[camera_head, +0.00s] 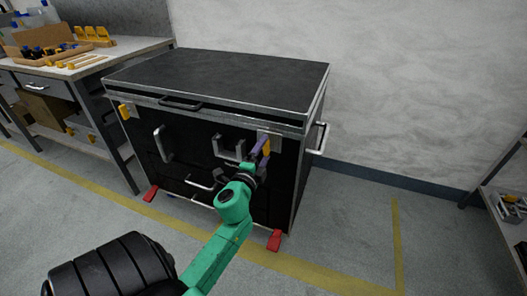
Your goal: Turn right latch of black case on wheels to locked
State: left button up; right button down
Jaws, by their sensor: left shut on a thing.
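The black case on wheels (190,125) stands ahead with its lid down and silver edges. Its right latch (266,145), yellow on a pale plate, is at the upper right of the front face. My left gripper (258,154), at the end of the green arm, is at this latch and shut on it. The fingers partly cover the latch, so its exact angle is hard to tell. The left latch (125,111), also yellow, is at the upper left of the front. My right gripper does not show.
Metal handles (163,144) stick out from the case's front, and a side handle (320,138) from its right side. Red wheel pedals (274,240) sit low. A workbench (95,60) with tools stands left, a shelf (505,210) far right. Floor in front is clear.

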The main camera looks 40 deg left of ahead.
pick_arm(q)
jog(key=shift+m, duration=0.5)
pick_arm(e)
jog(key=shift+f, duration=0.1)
pick_arm(q)
jog(key=o, duration=1.2)
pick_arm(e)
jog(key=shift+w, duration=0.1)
pick_arm(q)
jog(key=shift+s+d+f, duration=0.1)
jog(key=shift+s, duration=0.15)
pick_arm(e)
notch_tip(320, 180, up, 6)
jog(key=b, duration=0.4)
pick_arm(q)
jog(key=b+v, duration=0.1)
jog(key=v, duration=1.3)
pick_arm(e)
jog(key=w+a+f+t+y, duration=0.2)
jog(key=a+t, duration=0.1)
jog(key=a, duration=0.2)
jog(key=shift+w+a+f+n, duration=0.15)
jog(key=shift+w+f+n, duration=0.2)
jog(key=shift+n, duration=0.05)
